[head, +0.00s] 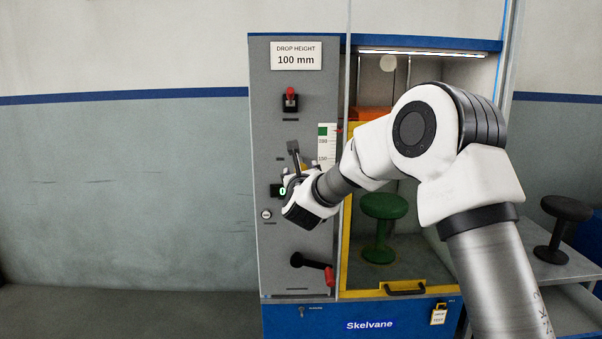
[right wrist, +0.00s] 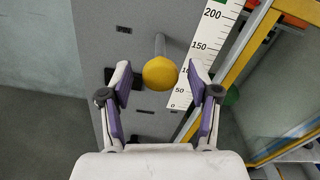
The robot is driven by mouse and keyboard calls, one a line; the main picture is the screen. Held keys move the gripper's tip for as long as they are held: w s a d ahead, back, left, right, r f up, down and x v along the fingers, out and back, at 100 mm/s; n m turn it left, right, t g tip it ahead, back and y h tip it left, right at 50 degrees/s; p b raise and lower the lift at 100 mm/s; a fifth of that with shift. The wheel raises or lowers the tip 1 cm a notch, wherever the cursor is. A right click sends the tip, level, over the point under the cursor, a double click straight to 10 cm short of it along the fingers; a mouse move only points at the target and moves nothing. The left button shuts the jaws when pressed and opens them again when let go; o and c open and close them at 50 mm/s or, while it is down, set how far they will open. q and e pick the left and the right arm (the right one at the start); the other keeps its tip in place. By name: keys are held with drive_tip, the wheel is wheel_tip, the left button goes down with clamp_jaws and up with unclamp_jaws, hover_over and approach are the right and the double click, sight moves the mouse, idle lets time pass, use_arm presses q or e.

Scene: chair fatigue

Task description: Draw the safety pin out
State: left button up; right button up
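The safety pin shows in the right wrist view as a round yellow knob (right wrist: 160,73) on a grey rod (right wrist: 160,45) that sticks out from the grey panel (right wrist: 110,20). My right gripper (right wrist: 159,80) is open, with one purple-padded finger on each side of the knob. Gaps show between both pads and the knob, so nothing is held. In the head view my right gripper (head: 294,170) is in front of the middle of the panel and mostly hides the pin. My left gripper is in neither view.
The panel carries a red switch (head: 290,97) above, a black lever with a red grip (head: 315,267) below and a height scale (right wrist: 203,60) to the right of the pin. A yellow-framed bay holds a green stool (head: 383,208). The left side is free.

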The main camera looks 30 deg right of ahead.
drive_tip(key=shift+s+a, duration=0.1)
drive_tip(key=v, duration=1.1)
drive_tip(key=shift+s, duration=0.35)
drive_tip(key=shift+a+f, duration=0.1)
